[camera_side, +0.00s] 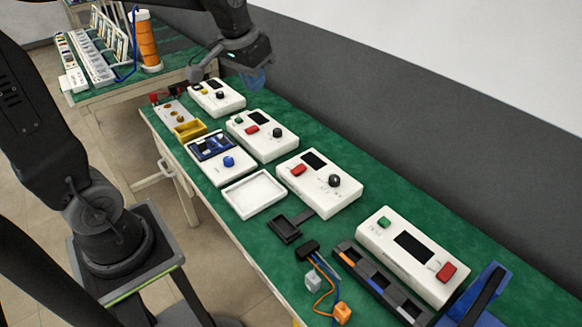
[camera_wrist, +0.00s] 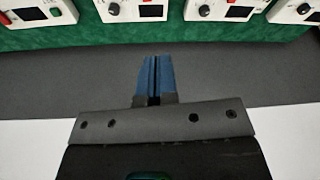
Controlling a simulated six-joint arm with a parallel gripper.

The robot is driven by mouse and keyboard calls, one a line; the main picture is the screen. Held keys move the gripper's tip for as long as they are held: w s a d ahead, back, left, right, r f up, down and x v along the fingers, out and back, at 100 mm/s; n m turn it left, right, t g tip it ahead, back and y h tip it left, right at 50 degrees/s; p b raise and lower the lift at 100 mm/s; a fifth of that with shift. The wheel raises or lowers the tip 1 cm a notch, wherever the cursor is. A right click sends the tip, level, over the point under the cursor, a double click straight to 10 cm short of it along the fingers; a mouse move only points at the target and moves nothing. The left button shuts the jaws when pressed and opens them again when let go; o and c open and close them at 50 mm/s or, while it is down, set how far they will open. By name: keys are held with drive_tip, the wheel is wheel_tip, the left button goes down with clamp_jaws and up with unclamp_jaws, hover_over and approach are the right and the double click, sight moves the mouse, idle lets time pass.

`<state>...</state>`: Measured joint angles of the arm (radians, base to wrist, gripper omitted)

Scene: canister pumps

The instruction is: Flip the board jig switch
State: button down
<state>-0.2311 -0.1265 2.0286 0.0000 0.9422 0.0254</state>
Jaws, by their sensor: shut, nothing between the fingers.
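My gripper (camera_side: 255,80) is above the far end of the green bench in the side view, near the back wall. Its blue fingers are shut and empty, and they also show in the wrist view (camera_wrist: 153,78). A white box with a blue circuit board and a round blue knob (camera_side: 229,161), which looks like the board jig (camera_side: 235,175), sits at the bench's front edge. My gripper is well behind and above it, touching nothing. I cannot make out a switch lever on it. The jig is not clearly visible in the wrist view.
White instrument boxes stand behind and beside the jig, including one with a black knob (camera_side: 320,182) and one with red and green buttons (camera_side: 412,257). A white tray (camera_side: 254,193) and yellow bin (camera_side: 189,130) flank the jig. The grey wall (camera_side: 420,120) runs behind the bench.

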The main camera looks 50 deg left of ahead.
drive_tip(key=s+d+m+t, duration=0.1)
drive_tip(key=s+d, duration=0.3)
drive_tip(key=s, duration=0.3)
drive_tip(key=s+d+m+t, duration=0.1)
drive_tip(key=s+d, duration=0.3)
drive_tip(key=s, duration=0.4)
drive_tip(key=shift+f+h, duration=0.35)
drive_tip(key=shift+h, duration=0.05)
drive_tip(key=shift+w+d, duration=0.1)
drive_tip(key=w+a+r+n+g, duration=0.1)
drive_tip(key=w+a+n+g, duration=0.1)
drive_tip(key=w+a+n, duration=0.6)
drive_tip(key=w+a+n+g, duration=0.1)
drive_tip(key=w+a, duration=0.4)
drive_tip(key=w, duration=0.6)
drive_tip(key=w+a+f+n+g, duration=0.1)
drive_tip(key=w+a+f+n, duration=0.3)
drive_tip(key=a, duration=0.5)
drive_tip(key=w+a+f+n+g, duration=0.1)
drive_tip(key=w+a+f+n, duration=0.3)
drive_tip(key=a+f, duration=0.5)
drive_tip(key=shift+w+n, duration=0.2)
drive_tip(key=shift+n, duration=0.1)
